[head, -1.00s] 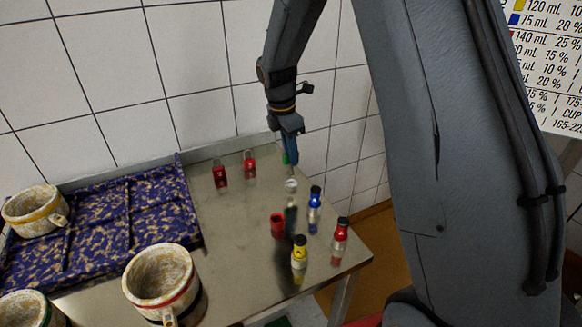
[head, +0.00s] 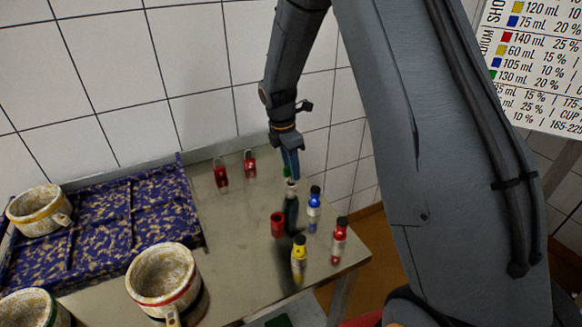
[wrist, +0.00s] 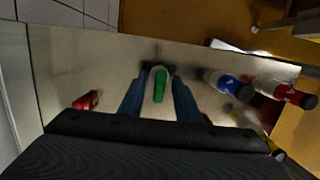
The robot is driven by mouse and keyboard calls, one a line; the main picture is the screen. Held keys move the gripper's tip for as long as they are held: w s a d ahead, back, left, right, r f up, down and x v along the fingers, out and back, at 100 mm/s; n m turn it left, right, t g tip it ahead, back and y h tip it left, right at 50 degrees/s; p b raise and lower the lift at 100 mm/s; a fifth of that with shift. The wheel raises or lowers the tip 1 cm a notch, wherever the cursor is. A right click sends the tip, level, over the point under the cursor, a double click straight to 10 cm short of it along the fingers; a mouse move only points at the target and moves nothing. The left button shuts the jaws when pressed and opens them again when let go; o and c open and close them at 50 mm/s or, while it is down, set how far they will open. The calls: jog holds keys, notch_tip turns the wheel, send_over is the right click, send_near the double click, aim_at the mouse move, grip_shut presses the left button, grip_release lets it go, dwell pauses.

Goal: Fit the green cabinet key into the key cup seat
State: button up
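The green key (wrist: 160,85) is between my gripper's two blue fingers in the wrist view. A bit of its green also shows by the fingertips in the head view (head: 287,172). My gripper (head: 291,172) appears shut on it and points down; it also shows in the wrist view (wrist: 159,80). A small pale-topped cup (head: 291,187), which looks like the key cup seat, stands directly below the fingertips. In the wrist view a pale rim surrounds the green. I cannot tell whether the key's lower end is inside the cup or just above it.
Blue (head: 314,208), yellow (head: 299,258) and red (head: 339,240) bottles stand to the right and front. A red cup (head: 277,224) is close by. Two red tagged pieces (head: 221,175) (head: 250,163) stand behind. A patterned tray (head: 110,215) and several moulds (head: 163,275) fill the left.

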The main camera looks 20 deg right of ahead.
notch_tip(320, 180, up, 11)
jog(key=a+b, duration=0.2)
jog(key=s+d+f+m+y, duration=0.1)
jog(key=s+f+m, duration=0.1)
jog(key=s+m, duration=0.8)
jog(key=s+f+m+t, duration=0.1)
jog(key=s+f+m, duration=0.2)
jog(key=s+m, duration=0.7)
jog(key=s, duration=0.4)
jog(key=shift+d+y+b, duration=0.3)
jog(key=shift+d+y, duration=0.1)
dwell(0.3)
